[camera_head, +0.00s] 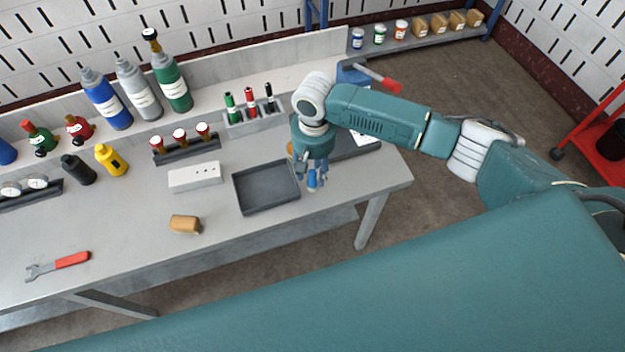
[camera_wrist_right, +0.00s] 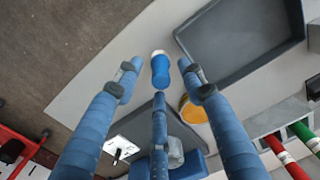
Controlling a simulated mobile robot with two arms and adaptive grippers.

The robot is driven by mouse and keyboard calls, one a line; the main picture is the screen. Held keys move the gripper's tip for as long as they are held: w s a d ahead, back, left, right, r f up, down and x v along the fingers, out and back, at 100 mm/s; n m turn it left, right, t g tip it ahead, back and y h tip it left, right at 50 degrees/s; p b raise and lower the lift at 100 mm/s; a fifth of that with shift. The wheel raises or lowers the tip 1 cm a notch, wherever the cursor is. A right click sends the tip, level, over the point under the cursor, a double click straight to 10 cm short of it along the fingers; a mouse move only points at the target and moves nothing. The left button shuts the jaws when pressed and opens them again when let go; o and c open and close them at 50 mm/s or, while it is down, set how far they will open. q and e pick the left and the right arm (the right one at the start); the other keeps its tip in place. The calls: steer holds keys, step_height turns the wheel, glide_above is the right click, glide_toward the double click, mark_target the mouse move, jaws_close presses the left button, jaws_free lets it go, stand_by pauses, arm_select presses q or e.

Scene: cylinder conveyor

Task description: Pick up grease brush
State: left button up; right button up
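My right gripper (camera_head: 311,176) points down at the front edge of the bench, just right of the dark tray. In the right wrist view its blue fingers (camera_wrist_right: 160,82) are spread open. A small blue cylindrical piece with a pale end (camera_wrist_right: 160,70) shows between the fingertips in that view. It may be the grease brush, but I cannot tell for certain. I cannot tell whether any finger touches it. In the head view the gripper partly hides that spot. My left gripper is not in view.
The dark tray (camera_head: 241,200) lies empty on the bench (camera_head: 120,237). An orange round thing (camera_wrist_right: 192,109) is close to the right fingers. A white block (camera_head: 195,177) and a brown block (camera_head: 185,224) are left of the tray. Bottles stand behind. The front middle of the bench is mostly clear.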

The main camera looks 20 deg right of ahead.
steer(key=shift+f, duration=1.1)
jaws_close()
steer(key=shift+r, duration=0.1)
step_height(320, 180, up, 20)
steer(key=b, duration=0.2)
